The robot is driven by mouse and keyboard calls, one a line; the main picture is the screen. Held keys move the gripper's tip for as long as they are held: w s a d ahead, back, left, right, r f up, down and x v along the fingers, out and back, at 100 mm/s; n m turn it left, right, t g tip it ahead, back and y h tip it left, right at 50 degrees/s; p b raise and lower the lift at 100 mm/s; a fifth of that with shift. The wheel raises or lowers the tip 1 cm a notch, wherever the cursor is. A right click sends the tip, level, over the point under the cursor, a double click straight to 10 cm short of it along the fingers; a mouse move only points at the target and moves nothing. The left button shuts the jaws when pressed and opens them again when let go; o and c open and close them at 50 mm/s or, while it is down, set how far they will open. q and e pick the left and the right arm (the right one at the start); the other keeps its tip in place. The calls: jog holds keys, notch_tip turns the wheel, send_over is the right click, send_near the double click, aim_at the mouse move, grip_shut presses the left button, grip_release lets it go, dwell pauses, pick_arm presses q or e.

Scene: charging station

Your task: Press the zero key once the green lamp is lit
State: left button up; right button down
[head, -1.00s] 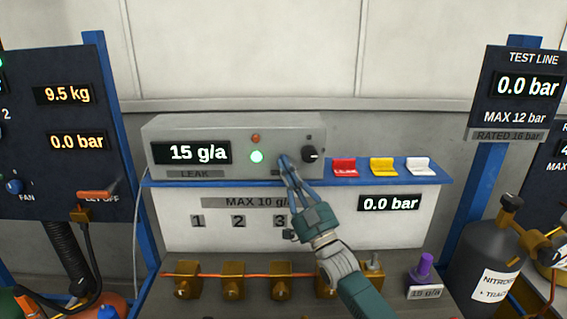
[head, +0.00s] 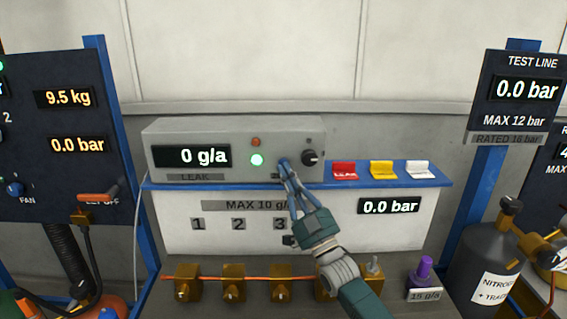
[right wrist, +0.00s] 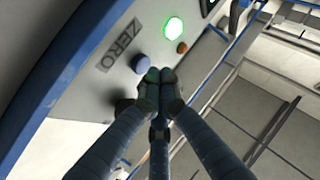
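The leak detector (head: 218,130) is a grey box on the blue shelf, and its display (head: 192,156) reads 0 g/a. Its green lamp (head: 257,160) is lit and also glows in the right wrist view (right wrist: 173,28). The zero key (right wrist: 140,63) is a round blue button beside the ZERO label (right wrist: 119,46) in the right wrist view; in the head view my fingers largely hide it. My right gripper (head: 284,164) is shut and empty, its fingertips (right wrist: 160,76) together right by the key. I cannot tell whether they touch it. My left gripper is out of view.
A black knob (head: 310,157) sits just right of my fingers. Several brass valves (head: 233,283) line the bench below.

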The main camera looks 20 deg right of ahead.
jog(key=shift+s, duration=0.1)
jog(key=s+p, duration=0.1)
jog(key=s, duration=0.1)
jog(key=s+a+p, duration=0.1)
jog(key=s+p, duration=0.1)
jog(key=shift+s+a, duration=0.2)
jog(key=shift+s, duration=0.2)
jog(key=shift+f, duration=0.1)
dwell(0.7)
